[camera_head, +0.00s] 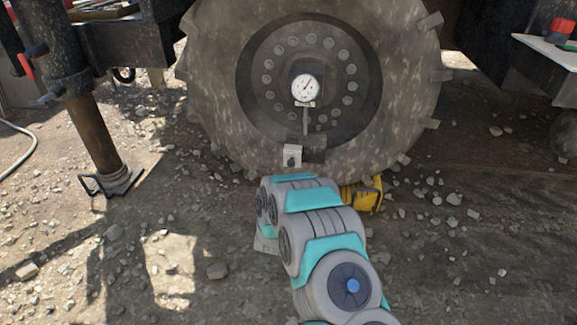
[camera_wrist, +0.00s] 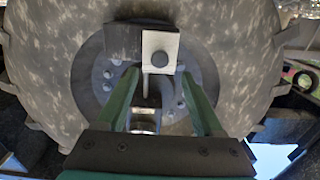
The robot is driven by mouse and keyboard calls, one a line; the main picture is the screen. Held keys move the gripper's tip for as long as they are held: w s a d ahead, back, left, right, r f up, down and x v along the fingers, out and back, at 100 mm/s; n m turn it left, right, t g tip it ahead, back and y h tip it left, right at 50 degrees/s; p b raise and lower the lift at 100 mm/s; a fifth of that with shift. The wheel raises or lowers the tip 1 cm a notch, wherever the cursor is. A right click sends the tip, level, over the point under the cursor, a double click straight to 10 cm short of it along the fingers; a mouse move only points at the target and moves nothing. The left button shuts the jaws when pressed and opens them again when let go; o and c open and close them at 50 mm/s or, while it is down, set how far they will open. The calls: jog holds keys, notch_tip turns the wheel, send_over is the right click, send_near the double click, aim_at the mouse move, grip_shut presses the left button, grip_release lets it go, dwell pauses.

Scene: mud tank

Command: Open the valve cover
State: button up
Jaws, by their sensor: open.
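The valve cover seems to be the small pale box with a dark round knob (camera_head: 292,156), low on the big muddy wheel (camera_head: 215,75). In the wrist view the pale plate and knob (camera_wrist: 160,40) are at top centre, in front of a dark block. My gripper (camera_wrist: 160,74) is open, with its two green fingers spread below and to either side of the plate. Nothing is seen held between them, and contact cannot be told. In the head view my arm hides the gripper. A round dial gauge (camera_head: 305,87) sits above the box on the hub.
A yellow object (camera_head: 362,196), perhaps a wheel chock, lies at the wheel's foot right of my arm. A rusty support leg (camera_head: 93,130) stands at left. A pale ledge with a red item (camera_head: 560,28) is at upper right. Stones litter the ground.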

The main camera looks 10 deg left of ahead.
aim_at(291, 165)
jog(key=shift+w, duration=0.1)
jog(key=shift+w+d+b, duration=0.15)
jog(key=shift+w+b, duration=0.2)
jog(key=shift+w, duration=3.45)
grip_shut()
jog(key=shift+d, duration=0.1)
